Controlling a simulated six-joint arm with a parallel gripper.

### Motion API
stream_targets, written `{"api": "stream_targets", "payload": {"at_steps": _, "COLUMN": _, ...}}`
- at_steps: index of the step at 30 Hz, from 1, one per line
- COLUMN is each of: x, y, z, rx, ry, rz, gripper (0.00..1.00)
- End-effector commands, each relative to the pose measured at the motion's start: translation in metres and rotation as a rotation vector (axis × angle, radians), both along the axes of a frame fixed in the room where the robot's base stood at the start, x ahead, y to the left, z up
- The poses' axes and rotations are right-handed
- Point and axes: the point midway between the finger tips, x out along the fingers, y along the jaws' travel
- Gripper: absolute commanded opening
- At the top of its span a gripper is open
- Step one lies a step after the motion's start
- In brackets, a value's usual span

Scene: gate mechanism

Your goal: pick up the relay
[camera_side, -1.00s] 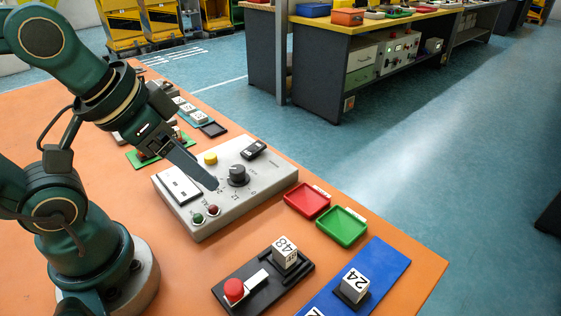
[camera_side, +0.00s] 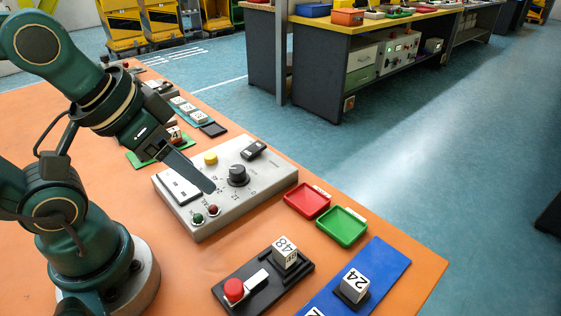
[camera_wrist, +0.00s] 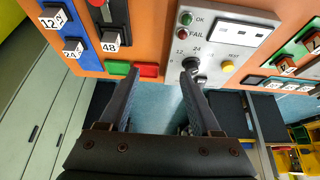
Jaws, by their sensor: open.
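Several small number-marked blocks may be relays; I cannot tell which one the task means. A white "48" block (camera_side: 285,252) stands on a black fixture, and a "24" block (camera_side: 354,284) stands on a blue board. The wrist view also shows the "48" (camera_wrist: 110,42), the "24" (camera_wrist: 72,48) and a "12" block (camera_wrist: 54,18). Other numbered blocks (camera_wrist: 285,65) sit on a green board at the right. My gripper (camera_wrist: 159,73) is open and empty. In the side view its fingers (camera_side: 211,189) hang over the grey control box (camera_side: 225,205), apart from all the blocks.
The control box carries a black dial (camera_side: 238,176), a yellow button (camera_side: 210,159) and lamps. A red tray (camera_side: 307,201) and a green tray (camera_side: 342,226) lie beside it.

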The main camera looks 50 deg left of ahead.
Motion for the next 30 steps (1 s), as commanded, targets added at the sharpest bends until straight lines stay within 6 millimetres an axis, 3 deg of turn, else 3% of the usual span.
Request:
{"api": "stream_targets", "payload": {"at_steps": 1, "x": 0.000, "y": 0.000, "z": 0.000, "rx": 0.000, "ry": 0.000, "rz": 0.000, "gripper": 0.65}}
{"api": "stream_targets", "payload": {"at_steps": 3, "x": 0.000, "y": 0.000, "z": 0.000, "rx": 0.000, "ry": 0.000, "rz": 0.000, "gripper": 0.75}}
{"api": "stream_targets", "payload": {"at_steps": 14, "x": 0.001, "y": 0.000, "z": 0.001, "rx": -0.017, "ry": -0.003, "rz": 0.031, "gripper": 0.75}}
{"api": "stream_targets", "payload": {"at_steps": 22, "x": 0.035, "y": -0.013, "z": 0.020, "rx": -0.093, "ry": 0.045, "rz": 0.118, "gripper": 0.75}}
{"api": "stream_targets", "payload": {"at_steps": 30, "x": 0.073, "y": -0.049, "z": 0.000, "rx": -0.112, "ry": 0.211, "rz": 0.117, "gripper": 0.75}}
